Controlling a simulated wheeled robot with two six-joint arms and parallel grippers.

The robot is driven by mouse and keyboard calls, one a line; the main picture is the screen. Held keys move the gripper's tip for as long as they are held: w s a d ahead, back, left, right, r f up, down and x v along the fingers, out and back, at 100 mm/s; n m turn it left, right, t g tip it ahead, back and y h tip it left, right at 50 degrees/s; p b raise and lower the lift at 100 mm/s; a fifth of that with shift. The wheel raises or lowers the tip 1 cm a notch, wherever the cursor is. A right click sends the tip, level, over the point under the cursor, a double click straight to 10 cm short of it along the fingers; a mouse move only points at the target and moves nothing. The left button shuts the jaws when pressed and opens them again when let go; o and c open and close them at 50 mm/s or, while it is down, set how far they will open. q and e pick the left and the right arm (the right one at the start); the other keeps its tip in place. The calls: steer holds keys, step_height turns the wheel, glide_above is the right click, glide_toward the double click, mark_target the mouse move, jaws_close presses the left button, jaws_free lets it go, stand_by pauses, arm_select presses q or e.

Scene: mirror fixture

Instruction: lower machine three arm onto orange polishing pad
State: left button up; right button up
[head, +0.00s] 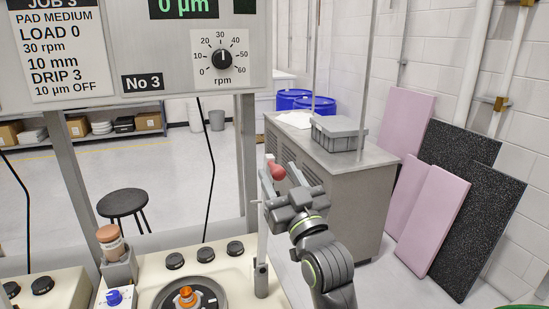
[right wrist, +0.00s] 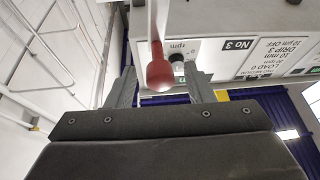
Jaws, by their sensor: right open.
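The machine three arm (head: 262,235) is a pale, thin bar standing upright at the right of the machine top, with a red knob (head: 276,171) at its upper end. My right gripper (head: 281,176) is open at the knob. In the right wrist view the red knob (right wrist: 159,73) shows between the two spread fingers, and I cannot tell whether they touch it. A dark round plate (head: 163,301) with an orange piece (head: 186,297) in its middle lies low on the machine top, partly cut off by the frame. My left gripper is not in view.
The No 3 panel (head: 140,83) with its rpm dial (head: 222,58) hangs above. Several black knobs (head: 206,254) and a brown-topped holder (head: 113,245) stand on the machine top. A grey cabinet (head: 335,185) with a crate (head: 339,133) stands behind my right arm.

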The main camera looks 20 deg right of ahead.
mark_target(274, 166)
steer(key=shift+p+x, duration=0.4)
steer(key=shift+x, duration=1.25)
